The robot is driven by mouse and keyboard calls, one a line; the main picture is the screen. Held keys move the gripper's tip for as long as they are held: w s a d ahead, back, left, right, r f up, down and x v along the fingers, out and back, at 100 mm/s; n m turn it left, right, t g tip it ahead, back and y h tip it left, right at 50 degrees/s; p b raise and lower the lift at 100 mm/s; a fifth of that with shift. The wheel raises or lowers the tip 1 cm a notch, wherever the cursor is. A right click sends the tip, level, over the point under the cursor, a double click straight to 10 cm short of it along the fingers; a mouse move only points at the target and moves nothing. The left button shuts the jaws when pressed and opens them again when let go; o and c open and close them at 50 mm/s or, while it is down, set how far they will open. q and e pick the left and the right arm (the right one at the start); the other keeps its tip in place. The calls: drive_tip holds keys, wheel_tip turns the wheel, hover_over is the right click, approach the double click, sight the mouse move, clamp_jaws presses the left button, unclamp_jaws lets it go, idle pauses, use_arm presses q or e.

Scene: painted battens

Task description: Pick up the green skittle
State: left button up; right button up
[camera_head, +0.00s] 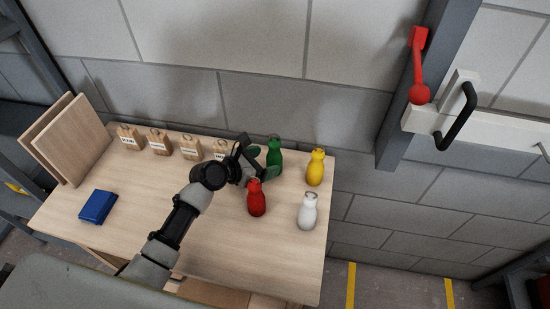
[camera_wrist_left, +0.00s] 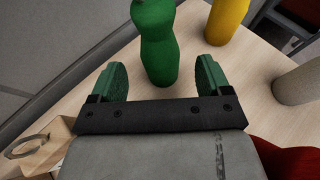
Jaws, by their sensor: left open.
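The green skittle (camera_head: 274,154) stands upright near the back edge of the wooden table (camera_head: 220,252). In the left wrist view the green skittle (camera_wrist_left: 159,48) stands just ahead, its lower part between the tips of my left gripper (camera_wrist_left: 162,82). The two green-padded fingers are apart, with a gap on each side of the skittle. In the head view my left gripper (camera_head: 258,163) reaches the skittle from the left, and it partly hides the skittle's lower left side. My right gripper does not show.
A red skittle (camera_head: 256,199) stands close in front of my left gripper. A yellow skittle (camera_head: 315,167) and a white skittle (camera_head: 307,212) stand to the right. Several labelled wooden blocks (camera_head: 159,142) line the back edge. A blue object (camera_head: 98,206) lies at the left.

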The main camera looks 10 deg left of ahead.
sight(268, 161)
use_arm(q)
drive_tip(key=x, duration=0.4)
drive_tip(key=shift+w+d+f, duration=0.1)
drive_tip(key=shift+w+d, duration=0.15)
drive_tip(key=shift+w, duration=0.05)
drive_tip(key=shift+s+a, duration=0.1)
drive_tip(key=c, duration=1)
